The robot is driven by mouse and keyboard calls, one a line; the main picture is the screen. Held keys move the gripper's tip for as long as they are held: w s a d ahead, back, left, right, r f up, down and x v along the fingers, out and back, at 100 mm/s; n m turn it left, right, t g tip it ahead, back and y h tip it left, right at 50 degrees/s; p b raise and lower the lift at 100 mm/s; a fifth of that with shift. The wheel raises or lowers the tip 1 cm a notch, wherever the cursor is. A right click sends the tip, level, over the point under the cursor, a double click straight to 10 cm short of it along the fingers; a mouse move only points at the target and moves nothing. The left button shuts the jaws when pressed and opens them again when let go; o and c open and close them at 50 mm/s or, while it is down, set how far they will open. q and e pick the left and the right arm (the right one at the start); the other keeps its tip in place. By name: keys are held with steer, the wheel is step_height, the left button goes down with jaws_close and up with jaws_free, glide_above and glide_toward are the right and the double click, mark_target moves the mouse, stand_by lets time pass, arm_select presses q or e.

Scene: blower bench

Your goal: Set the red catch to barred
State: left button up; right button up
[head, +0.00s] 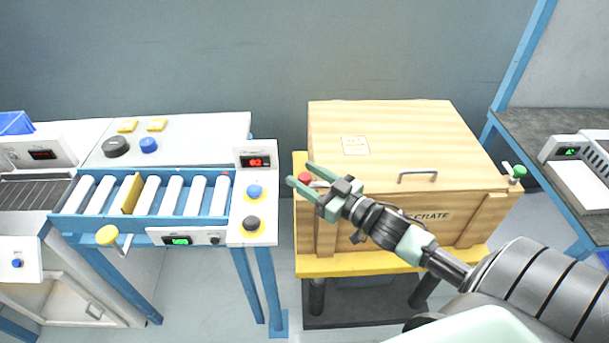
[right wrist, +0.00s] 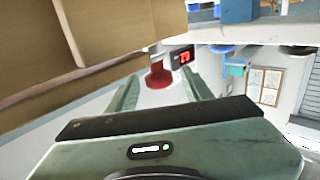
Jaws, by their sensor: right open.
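The red catch (head: 305,177) is a round red knob at the left front edge of the wooden crate's lid. It also shows in the right wrist view (right wrist: 159,76), between the fingers. My right gripper (head: 299,174) is open, with its pale green fingertips on either side of the red knob. I cannot tell whether a finger touches it. The catch's lever and any marks by it are mostly hidden or too small to read. The wooden crate (head: 390,135) has its lid down. My left gripper is not in view.
A green-knobbed catch (head: 518,171) is at the crate's right, and a metal handle (head: 417,174) is on the lid. The crate stands on a yellow-topped stand (head: 350,266). A blue roller conveyor (head: 160,195) with buttons is at the left, across a gap.

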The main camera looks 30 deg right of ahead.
steer(key=v, duration=0.7)
steer(key=shift+s+b, duration=0.15)
steer(key=shift+b, duration=0.2)
